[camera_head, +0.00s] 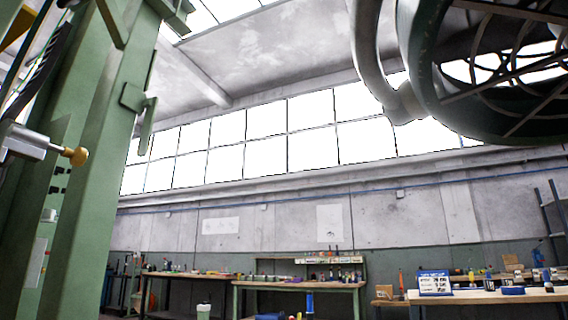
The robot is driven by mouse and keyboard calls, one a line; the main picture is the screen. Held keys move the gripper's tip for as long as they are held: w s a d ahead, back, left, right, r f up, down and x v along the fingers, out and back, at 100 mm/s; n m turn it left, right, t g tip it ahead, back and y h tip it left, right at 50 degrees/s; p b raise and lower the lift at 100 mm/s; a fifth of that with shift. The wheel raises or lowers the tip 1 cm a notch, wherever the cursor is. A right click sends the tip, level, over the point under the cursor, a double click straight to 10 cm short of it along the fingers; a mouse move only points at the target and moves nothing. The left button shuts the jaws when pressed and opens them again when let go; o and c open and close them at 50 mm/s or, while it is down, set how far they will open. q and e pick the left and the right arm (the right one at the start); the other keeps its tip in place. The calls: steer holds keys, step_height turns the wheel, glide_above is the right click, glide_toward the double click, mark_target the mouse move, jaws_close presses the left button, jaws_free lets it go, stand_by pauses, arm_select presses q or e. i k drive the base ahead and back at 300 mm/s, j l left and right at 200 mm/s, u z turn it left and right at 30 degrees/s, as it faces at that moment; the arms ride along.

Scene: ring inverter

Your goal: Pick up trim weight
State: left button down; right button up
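I cannot make out a trim weight in the head view. Small items lie on the far benches, but they are too small to tell apart. Neither of my grippers shows in this view.
A green machine frame (95,170) stands close on the left, with a brass-tipped metal plunger (75,155). A large dark green ring (425,75) hangs at the upper right. Cluttered benches stand along the far wall: left (180,275), middle (300,285) and right (470,296).

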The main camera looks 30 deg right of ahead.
mark_target(505, 282)
steer(key=i+l+z, duration=0.1)
steer(key=l, duration=0.3)
steer(key=i+l, duration=0.1)
steer(key=l, duration=0.3)
steer(key=i+l+z, duration=0.15)
steer(key=l, duration=0.65)
steer(key=i+l+z, duration=0.15)
steer(key=l, duration=0.25)
steer(key=i+l, duration=0.15)
steer(key=l, duration=0.2)
steer(key=i+l+z, duration=0.15)
steer(key=l, duration=0.2)
